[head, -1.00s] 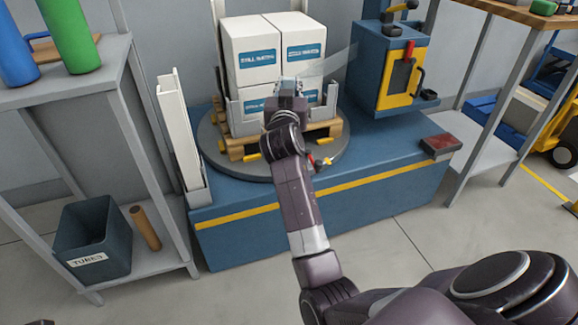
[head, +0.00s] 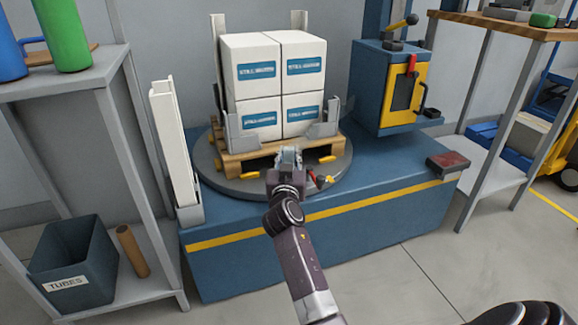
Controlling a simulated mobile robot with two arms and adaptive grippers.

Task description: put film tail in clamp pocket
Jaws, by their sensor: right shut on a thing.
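My right gripper (head: 289,153) is shut on the film tail, in front of the pallet near the turntable's front edge. The film is thin and clear; a faint piece of film (head: 346,108) shows between the cartons and the blue-and-yellow film carriage (head: 398,85). The tail's end between the fingers is too small to make out. A small clamp with a red lever (head: 312,177) sits on the turntable's front rim, just right of and below the gripper. Its pocket cannot be told apart. My left gripper is not in view.
White cartons (head: 262,88) stand on a wooden pallet (head: 240,165) on the grey turntable (head: 215,182). A white upright post (head: 172,140) stands left. A red-topped block (head: 447,162) lies on the blue base's (head: 390,175) right end. A shelf with a TUBES bin (head: 70,265) is left.

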